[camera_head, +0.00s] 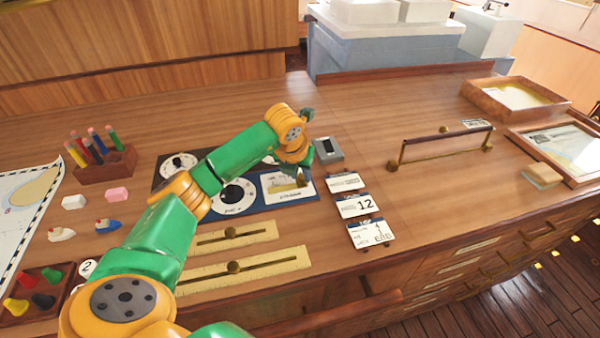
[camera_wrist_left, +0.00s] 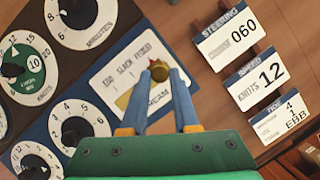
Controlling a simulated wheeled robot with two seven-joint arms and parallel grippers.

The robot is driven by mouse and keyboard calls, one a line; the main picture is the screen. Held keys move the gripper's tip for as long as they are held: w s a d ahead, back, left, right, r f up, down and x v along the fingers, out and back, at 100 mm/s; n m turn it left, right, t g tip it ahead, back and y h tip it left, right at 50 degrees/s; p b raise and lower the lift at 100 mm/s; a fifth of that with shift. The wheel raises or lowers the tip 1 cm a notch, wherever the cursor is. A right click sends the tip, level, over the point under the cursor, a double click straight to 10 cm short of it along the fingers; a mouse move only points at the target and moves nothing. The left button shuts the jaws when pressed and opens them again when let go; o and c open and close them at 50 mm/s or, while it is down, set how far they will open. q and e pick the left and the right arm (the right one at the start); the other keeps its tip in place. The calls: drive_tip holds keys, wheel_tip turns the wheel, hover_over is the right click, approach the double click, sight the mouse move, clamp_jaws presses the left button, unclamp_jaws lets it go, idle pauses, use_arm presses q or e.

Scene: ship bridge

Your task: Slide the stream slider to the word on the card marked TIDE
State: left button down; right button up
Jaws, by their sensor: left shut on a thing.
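The stream slider is a white plate (camera_wrist_left: 125,82) on the dark blue panel, with EBB, SLACK and FLOOD printed in a row and STREAM below, partly hidden by my fingers. My left gripper (camera_wrist_left: 158,74) is shut on this knob. In the head view, the slider plate (camera_head: 277,187) lies just under my left wrist. The TIDE card (camera_head: 371,233) is the lowest of the cards to the right and reads EBB; it also shows in the left wrist view (camera_wrist_left: 281,122). My right gripper is not in view.
Dials (camera_head: 235,195) sit left of the slider. Two brass rulers with knobs (camera_head: 233,267) lie nearer the desk's front. A grey box (camera_head: 328,151) stands close to the right of my left wrist. A brass rail (camera_head: 440,145) stands farther right, with bare wood between.

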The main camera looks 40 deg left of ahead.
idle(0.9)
use_arm(q)
drive_tip(key=s+a+b, duration=0.1)
drive_tip(key=s+a, duration=0.1)
drive_tip(key=s, duration=0.1)
drive_tip(key=shift+a+f+b, duration=0.15)
drive_tip(key=shift+a+b, duration=0.15)
drive_tip(key=shift+b, duration=0.1)
drive_tip(key=s+a, duration=0.2)
drive_tip(key=shift+s+a+r, duration=0.15)
drive_tip(key=shift+s+r, duration=0.05)
drive_tip(key=shift+s, duration=0.1)
drive_tip(key=shift+w+d, duration=0.15)
drive_tip(key=shift+d, duration=0.05)
drive_tip(key=c, duration=0.7)
unclamp_jaws()
drive_tip(key=shift+o, duration=0.2)
drive_tip(key=shift+a+f, duration=0.1)
drive_tip(key=shift+a, duration=0.05)
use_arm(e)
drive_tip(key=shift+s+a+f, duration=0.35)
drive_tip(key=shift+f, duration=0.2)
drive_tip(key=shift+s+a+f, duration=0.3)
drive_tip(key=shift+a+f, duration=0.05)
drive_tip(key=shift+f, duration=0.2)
use_arm(q)
drive_tip(key=shift+b, duration=0.3)
